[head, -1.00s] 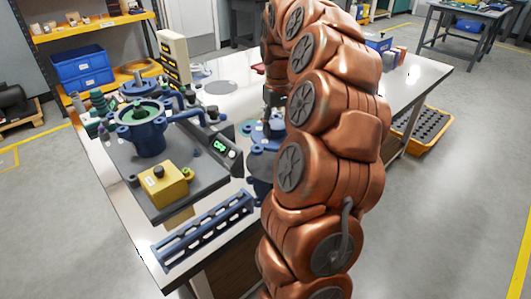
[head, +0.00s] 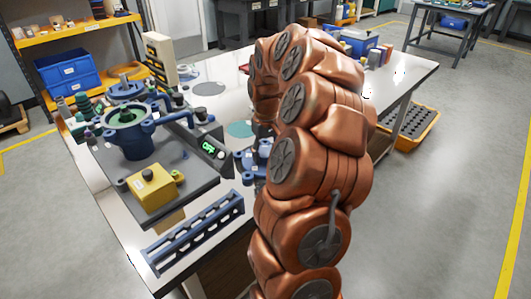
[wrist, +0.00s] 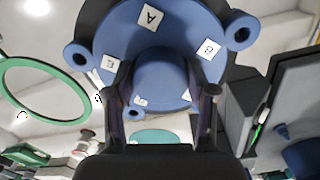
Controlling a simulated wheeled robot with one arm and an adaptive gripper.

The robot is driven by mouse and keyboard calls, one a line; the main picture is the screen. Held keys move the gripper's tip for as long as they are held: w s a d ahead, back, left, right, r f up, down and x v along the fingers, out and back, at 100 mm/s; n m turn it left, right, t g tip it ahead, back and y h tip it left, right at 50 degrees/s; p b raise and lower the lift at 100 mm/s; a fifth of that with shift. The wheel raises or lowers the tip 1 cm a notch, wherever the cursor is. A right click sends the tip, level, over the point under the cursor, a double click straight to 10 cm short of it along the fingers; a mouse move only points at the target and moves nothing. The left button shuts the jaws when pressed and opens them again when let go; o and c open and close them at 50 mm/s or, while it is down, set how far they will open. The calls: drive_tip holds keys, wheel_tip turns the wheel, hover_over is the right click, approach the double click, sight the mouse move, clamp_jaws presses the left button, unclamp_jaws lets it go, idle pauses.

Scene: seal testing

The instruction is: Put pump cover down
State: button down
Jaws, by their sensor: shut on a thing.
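The pump cover (wrist: 172,30) is a blue round piece with side lugs, a raised boss and white lettered labels such as A and B. It fills the top of the wrist view. My gripper (wrist: 165,98) is shut on its boss, with one dark finger on each side. In the head view my arm hides the gripper, and blue parts (head: 252,160) show just left of it; I cannot tell whether they are the held cover. The blue pump body (head: 132,138) with a green ring on top stands on the grey test rig at left.
A teal disc (head: 240,129) and a grey disc (head: 208,88) lie flat on the white table. A yellow box (head: 152,187) sits on the rig, and a blue slotted rack (head: 195,230) lies at the front edge. The wrist view shows a green ring (wrist: 88,92) at left.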

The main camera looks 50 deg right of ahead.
sight(266, 152)
drive_tip(key=shift+c, duration=1.8)
unclamp_jaws()
wheel_tip(266, 152, up, 12)
drive_tip(key=s+a+f+n+g, duration=0.1)
drive_tip(key=s+a+n, duration=0.15)
drive_tip(key=a, duration=0.85)
drive_tip(key=s+a+f+n, duration=0.1)
drive_tip(key=s+a, duration=0.3)
drive_tip(key=a, duration=0.7)
drive_tip(key=s+a+f+g, duration=0.1)
drive_tip(key=s+a+f, duration=0.2)
drive_tip(key=s, duration=0.6)
drive_tip(key=s+a+f+g, duration=0.1)
drive_tip(key=s+a+f, duration=0.3)
drive_tip(key=s+a, duration=0.3)
drive_tip(key=shift+s+f, duration=0.2)
drive_tip(key=shift+s, duration=0.9)
